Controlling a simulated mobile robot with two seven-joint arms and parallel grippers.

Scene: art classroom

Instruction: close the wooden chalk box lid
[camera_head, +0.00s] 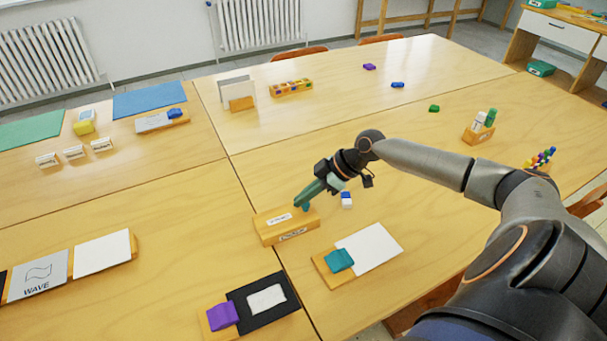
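The wooden chalk box (268,233) stands near the middle of the tables, by the seam between them. It has a white label on its top face and another on its front face. The lid looks flat on the box, but a small gap cannot be ruled out at this size. My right gripper (302,203) comes in from the right and points down at the box's far right corner. Its greenish fingertips are at or just above the lid and hide that corner. Whether they touch it, and how far apart they are, is unclear. My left gripper is not in view.
A blue-and-white eraser (346,199) lies right of the box. A wooden tray with a white sheet (378,247) and teal block (338,260) lies in front. A purple block (222,316) and black board (284,304) are nearer. The table left of the box is clear.

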